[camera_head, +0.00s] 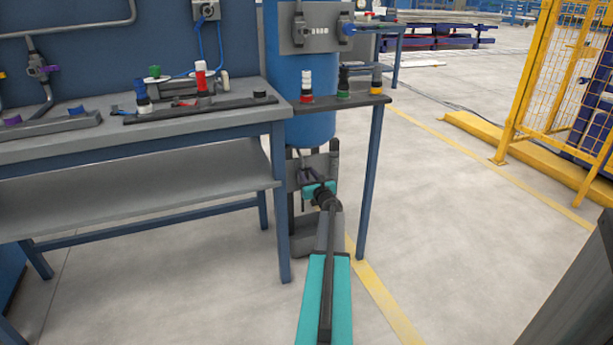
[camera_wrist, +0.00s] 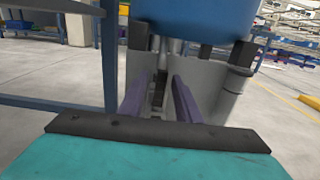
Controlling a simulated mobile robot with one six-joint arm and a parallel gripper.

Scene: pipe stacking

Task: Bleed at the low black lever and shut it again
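The blue tank (camera_head: 300,110) stands behind the small side shelf, with a grey plate (camera_head: 320,163) and dark fittings low beneath it. A small dark upright part (camera_head: 302,168), which may be the low black lever, shows in front of the plate. My gripper (camera_head: 318,186) is down at these fittings, and its tips are hard to make out in the head view. In the wrist view its two purple fingers (camera_wrist: 168,82) stand apart, pointing in under the tank. A dark upright piece (camera_wrist: 158,91) shows between them; I cannot tell whether they touch it.
The workbench (camera_head: 150,140) with its lower shelf is left of my arm. The side shelf (camera_head: 340,101) holds several coloured fittings, and its blue leg (camera_head: 370,175) stands close right of my gripper. Floor is free to the right, up to the yellow fence (camera_head: 540,90).

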